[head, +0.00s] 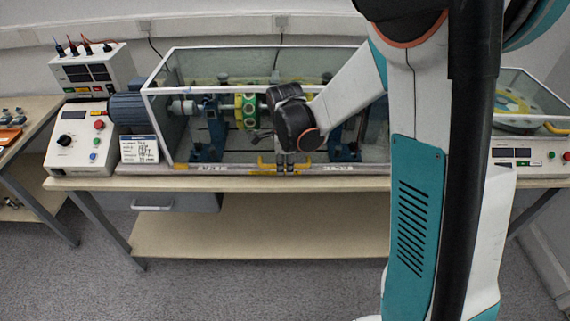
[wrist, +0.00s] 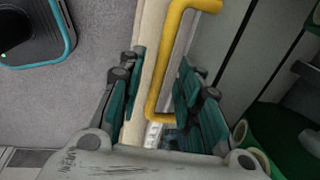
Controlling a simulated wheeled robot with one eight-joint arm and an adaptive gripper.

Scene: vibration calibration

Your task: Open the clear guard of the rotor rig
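The clear guard (head: 218,62) is a glass box with a white frame. It stands closed over the rotor rig, whose green and yellow rotor (head: 246,110) and blue bearing stands (head: 209,135) show inside. A yellow handle (head: 265,164) sits low on the guard's front. My gripper (head: 285,166) is at this handle, pointing down. In the wrist view, the yellow handle (wrist: 158,75) lies between the two teal fingers of my gripper (wrist: 162,98). The fingers are apart, with a gap on the left finger's side; the handle is near the right finger. Contact cannot be told.
A control box (head: 80,137) and an instrument unit (head: 95,72) stand left of the rig, with a small display sign (head: 138,148) in front of the motor. Another guarded rig (head: 524,101) stands at the right. The lower shelf (head: 260,232) is bare.

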